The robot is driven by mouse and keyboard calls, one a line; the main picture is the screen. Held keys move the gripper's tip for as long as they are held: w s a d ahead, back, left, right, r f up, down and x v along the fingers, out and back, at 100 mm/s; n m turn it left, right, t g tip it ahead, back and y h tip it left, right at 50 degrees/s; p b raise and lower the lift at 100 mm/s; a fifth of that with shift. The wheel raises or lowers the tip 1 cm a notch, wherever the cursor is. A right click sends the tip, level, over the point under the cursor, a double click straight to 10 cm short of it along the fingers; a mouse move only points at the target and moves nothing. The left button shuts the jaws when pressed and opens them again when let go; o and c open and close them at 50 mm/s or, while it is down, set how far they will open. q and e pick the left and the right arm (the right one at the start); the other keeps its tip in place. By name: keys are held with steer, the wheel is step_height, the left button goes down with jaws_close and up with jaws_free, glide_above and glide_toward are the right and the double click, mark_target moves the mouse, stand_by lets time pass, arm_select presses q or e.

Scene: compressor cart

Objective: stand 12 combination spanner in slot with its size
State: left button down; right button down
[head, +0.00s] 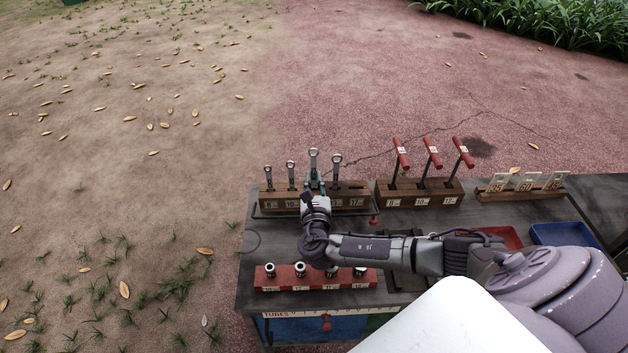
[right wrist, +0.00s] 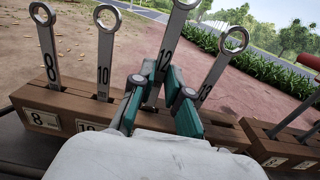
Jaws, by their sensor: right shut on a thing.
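The 12 combination spanner (head: 314,163) stands upright at the wooden spanner rack (head: 348,201), its ring end up. My right gripper (head: 315,186) is shut on it. In the right wrist view, the teal fingers (right wrist: 164,100) close around the spanner (right wrist: 166,62), below its number 12. Its lower end is behind the fingers and the slot label there is covered, so I cannot tell how deep it sits. Spanners 8 (right wrist: 48,60), 10 (right wrist: 104,65) and 13 (right wrist: 219,70) stand in the rack. My left gripper is not in view.
A wooden rack with red T-handles (head: 420,196) stands to the right. Number plates (head: 525,183) stand farther right, near a red tray (head: 503,236) and a blue tray (head: 563,233). A red socket rack (head: 318,281) lies at the front, partly below my arm.

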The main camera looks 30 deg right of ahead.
mark_target(314, 184)
steer(key=shift+f+b, duration=0.85)
steer(key=shift+f, duration=0.4)
steer(key=shift+s+f, duration=0.15)
steer(key=shift+f, duration=0.1)
steer(key=c, duration=1.1)
jaws_free()
steer(key=shift+f, duration=0.1)
steer(key=shift+a, duration=0.1)
steer(key=shift+f, duration=0.1)
steer(key=v, duration=1)
steer(key=shift+s+a, duration=0.15)
steer(key=shift+s, duration=0.1)
steer(key=shift+s+a+r, duration=0.3)
steer(key=shift+s+r, duration=0.05)
steer(key=shift+s, duration=0.2)
steer(key=shift+w, duration=0.1)
steer(key=shift+a, duration=0.1)
